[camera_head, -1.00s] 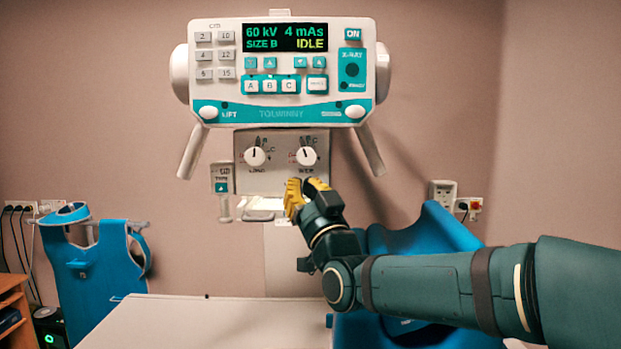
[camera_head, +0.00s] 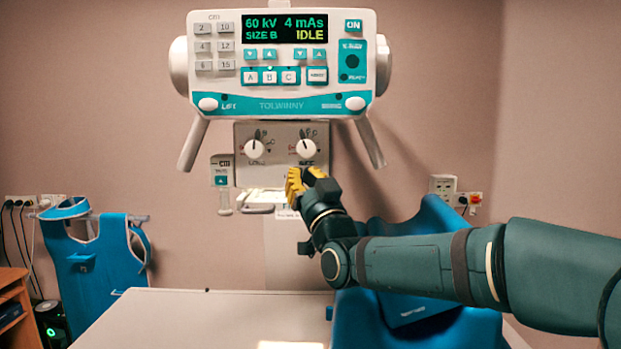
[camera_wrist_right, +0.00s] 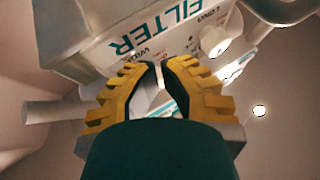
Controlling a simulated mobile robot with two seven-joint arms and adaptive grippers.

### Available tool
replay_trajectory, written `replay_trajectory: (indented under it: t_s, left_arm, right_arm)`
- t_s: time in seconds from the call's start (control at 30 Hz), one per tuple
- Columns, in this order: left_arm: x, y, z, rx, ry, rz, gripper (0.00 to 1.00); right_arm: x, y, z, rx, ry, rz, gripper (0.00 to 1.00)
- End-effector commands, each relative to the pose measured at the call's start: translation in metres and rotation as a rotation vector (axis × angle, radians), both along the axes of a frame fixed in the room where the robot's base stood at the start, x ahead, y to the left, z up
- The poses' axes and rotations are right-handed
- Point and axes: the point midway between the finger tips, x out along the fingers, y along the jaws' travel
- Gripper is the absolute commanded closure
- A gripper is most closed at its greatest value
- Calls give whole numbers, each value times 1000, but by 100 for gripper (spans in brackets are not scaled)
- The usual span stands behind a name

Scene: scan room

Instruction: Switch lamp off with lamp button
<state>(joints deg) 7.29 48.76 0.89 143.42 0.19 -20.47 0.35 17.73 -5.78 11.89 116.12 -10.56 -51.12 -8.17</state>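The lamp button cannot be picked out for certain. Below the control console is a grey collimator box (camera_head: 281,135) with two white knobs, the left knob (camera_head: 254,149) and the right knob (camera_head: 306,148). My right gripper (camera_head: 292,187) has yellow fingers just below the right knob and hides the box's lower right part. In the wrist view the right gripper (camera_wrist_right: 158,66) has its fingertips almost together, with nothing seen held. They point towards the box face (camera_wrist_right: 150,48) lettered FILTER; contact cannot be told. A bright light patch (camera_head: 290,345) lies on the table. My left gripper is out of view.
The console (camera_head: 280,85) hangs above, its display reading IDLE. A small switch unit (camera_head: 222,172) is left of the box. A white table (camera_head: 180,315) lies below. Blue aprons hang at left (camera_head: 95,260) and stand under my right arm (camera_head: 430,220).

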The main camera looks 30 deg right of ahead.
Motion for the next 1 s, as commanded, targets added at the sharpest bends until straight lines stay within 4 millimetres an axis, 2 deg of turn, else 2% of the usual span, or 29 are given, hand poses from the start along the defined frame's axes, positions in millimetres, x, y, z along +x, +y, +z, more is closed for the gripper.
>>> replay_trajectory:
  t_s: [0.77,1.0]
  left_arm:
    - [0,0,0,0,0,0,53]
    - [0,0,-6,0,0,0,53]
  right_arm:
    - [0,0,0,0,0,0,100]
    - [4,-3,-1,0,-1,0,100]
